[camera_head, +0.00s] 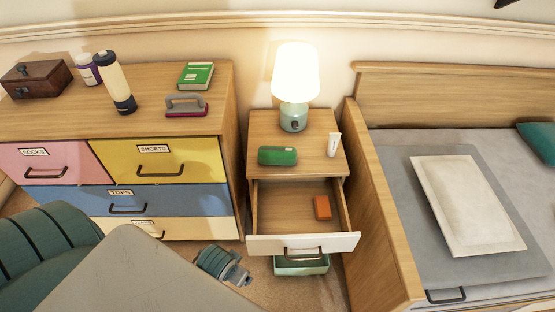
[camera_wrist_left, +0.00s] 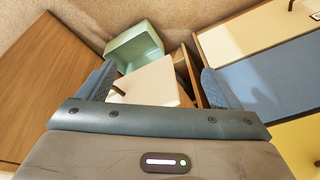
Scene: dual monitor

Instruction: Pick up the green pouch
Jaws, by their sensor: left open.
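The green pouch (camera_head: 277,155) is a small rounded dark-green case lying on top of the wooden nightstand (camera_head: 262,127), at its front left, in the head view. My left gripper (camera_head: 226,266) is low in front of the dresser, left of the nightstand's open drawer, below and apart from the pouch. In the left wrist view its two blue-grey fingers (camera_wrist_left: 158,73) are spread with nothing held between them. The pouch does not show in the wrist view. My right gripper is not in view.
The nightstand's drawer (camera_head: 340,242) is pulled out and holds an orange-brown box (camera_head: 322,207). A pale green bin (camera_head: 300,266) is below. A lit lamp (camera_head: 296,80) stands behind the pouch, and a white tube (camera_head: 333,145) stands right. Dresser (camera_head: 225,110) left, bed right.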

